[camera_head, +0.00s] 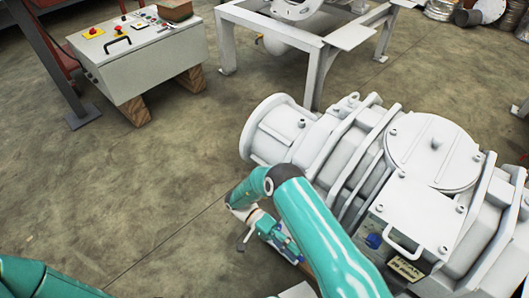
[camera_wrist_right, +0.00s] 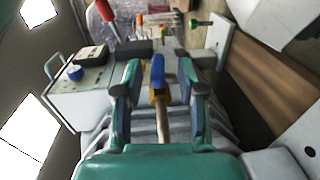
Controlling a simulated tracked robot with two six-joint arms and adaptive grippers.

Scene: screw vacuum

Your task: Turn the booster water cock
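A blue-handled cock (camera_wrist_right: 157,75) with a brass-coloured body shows in the right wrist view, between the two fingers of my right gripper (camera_wrist_right: 160,88). The fingers are apart, one on each side of the blue handle, and a gap shows on both sides. In the head view my right gripper (camera_head: 276,238) is low at the left side of the large white pump (camera_head: 330,140). There the cock cannot be told apart from the gripper. My left arm shows only at the bottom left corner; its gripper is out of view.
A white box with a carrying handle and a blue knob (camera_head: 373,241) is right of my right arm. The wrist view also shows a red handle (camera_wrist_right: 105,10) and a green handle (camera_wrist_right: 196,22). A control box (camera_head: 145,60) stands back left. Floor at left is clear.

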